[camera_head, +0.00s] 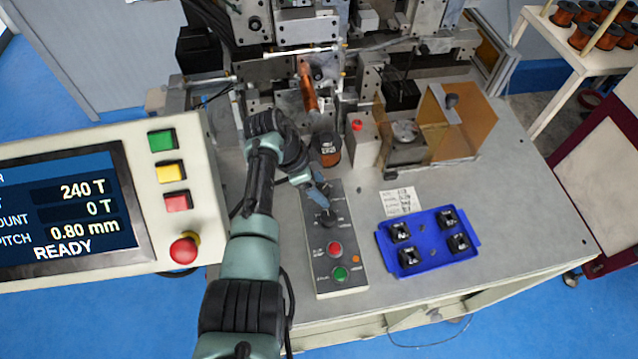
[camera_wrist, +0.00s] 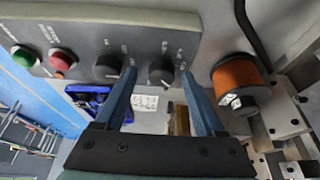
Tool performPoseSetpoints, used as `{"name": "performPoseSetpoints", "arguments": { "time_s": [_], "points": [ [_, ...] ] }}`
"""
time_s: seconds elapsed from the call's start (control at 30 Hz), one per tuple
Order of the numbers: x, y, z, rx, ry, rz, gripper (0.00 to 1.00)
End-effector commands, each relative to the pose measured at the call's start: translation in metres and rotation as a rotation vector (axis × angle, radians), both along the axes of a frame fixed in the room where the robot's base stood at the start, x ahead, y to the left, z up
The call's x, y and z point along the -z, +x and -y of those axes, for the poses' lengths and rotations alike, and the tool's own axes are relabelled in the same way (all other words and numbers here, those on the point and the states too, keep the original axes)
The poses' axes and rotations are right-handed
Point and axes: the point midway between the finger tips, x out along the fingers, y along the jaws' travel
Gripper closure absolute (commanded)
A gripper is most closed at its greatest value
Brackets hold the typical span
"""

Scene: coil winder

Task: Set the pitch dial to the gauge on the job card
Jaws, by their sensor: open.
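The control box (camera_head: 343,275) lies flat on the table. The wrist view shows two dark dials on it, one dial (camera_wrist: 108,67) nearer the buttons and another dial (camera_wrist: 160,71) farther along. My gripper (camera_wrist: 158,74) is open, with its blue fingers on either side of the farther dial; I cannot tell whether they touch it. In the head view my gripper (camera_head: 318,192) hides that dial, while the nearer dial (camera_head: 326,218) shows. The job card (camera_head: 398,200) lies right of the box, its writing too small to read. The screen (camera_head: 75,215) shows pitch 0.80 mm and READY.
A red button (camera_head: 333,249) and green button (camera_head: 340,273) sit on the box's near end. A copper wire spool (camera_head: 328,149) stands just behind the box. A blue tray (camera_head: 427,262) with several black parts lies to the right. The winding machine fills the back.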

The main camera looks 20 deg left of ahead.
Motion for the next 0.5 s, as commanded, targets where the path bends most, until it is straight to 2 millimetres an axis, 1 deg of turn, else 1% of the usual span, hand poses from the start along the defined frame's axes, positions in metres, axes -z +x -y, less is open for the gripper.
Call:
{"name": "performPoseSetpoints", "arguments": {
  "time_s": [0.27,0.3,0.47,0.5],
  "points": [
    [0.0008,0.0004,0.0001,0.0,0.001,0.001,0.29],
    [0.0008,0.0004,0.0001,0.0,0.001,0.001,0.36],
    [0.0007,0.0004,0.0001,0.0,0.001,0.001,0.65],
    [0.0006,0.0004,0.0001,0.0,0.001,0.001,0.72]
  ]
}}
